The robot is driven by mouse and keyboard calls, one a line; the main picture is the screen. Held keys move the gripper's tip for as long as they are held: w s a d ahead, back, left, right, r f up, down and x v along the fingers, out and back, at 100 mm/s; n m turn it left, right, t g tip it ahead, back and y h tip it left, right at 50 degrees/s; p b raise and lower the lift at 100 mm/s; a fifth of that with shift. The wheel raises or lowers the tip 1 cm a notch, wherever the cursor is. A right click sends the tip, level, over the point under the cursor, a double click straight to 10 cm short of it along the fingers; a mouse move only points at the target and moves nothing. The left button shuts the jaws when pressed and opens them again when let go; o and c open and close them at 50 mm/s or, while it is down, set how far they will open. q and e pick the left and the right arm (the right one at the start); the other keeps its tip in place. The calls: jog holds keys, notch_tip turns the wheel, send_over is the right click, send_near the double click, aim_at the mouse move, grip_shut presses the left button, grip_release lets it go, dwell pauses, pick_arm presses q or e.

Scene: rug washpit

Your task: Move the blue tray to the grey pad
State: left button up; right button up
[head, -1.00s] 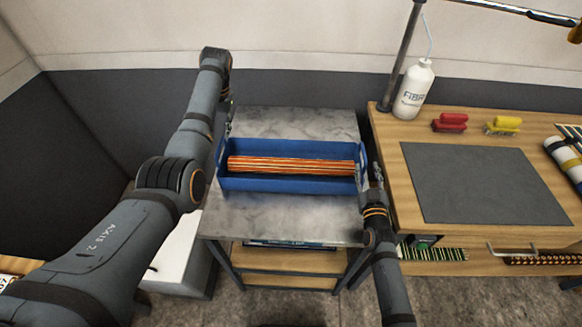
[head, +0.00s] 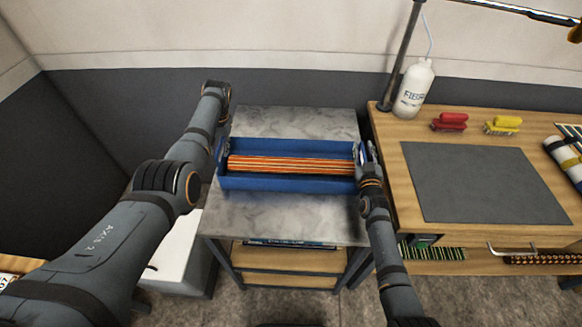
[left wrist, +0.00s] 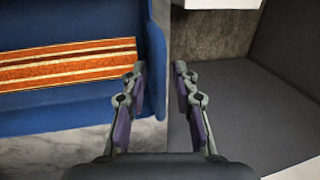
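The blue tray (head: 290,184) sits on the grey marbled top of a small table, with an orange striped roll (head: 290,163) lying in it. The grey pad (head: 480,182) lies flat and bare on the wooden bench to the right. My left gripper (head: 222,150) is at the tray's left end. In the left wrist view my left gripper (left wrist: 160,70) is open, its fingers on either side of the tray's end wall (left wrist: 154,60). My right gripper (head: 366,152) is at the tray's right end, its fingers apart around the end wall; contact is too small to tell.
A white bottle (head: 413,88), a red brush (head: 449,122) and a yellow brush (head: 502,125) stand behind the pad. A rolled rug (head: 568,160) lies at the bench's right edge. A lamp pole (head: 400,60) rises at the bench's back left.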

pick_arm(q)
grip_shut()
pick_arm(e)
grip_shut()
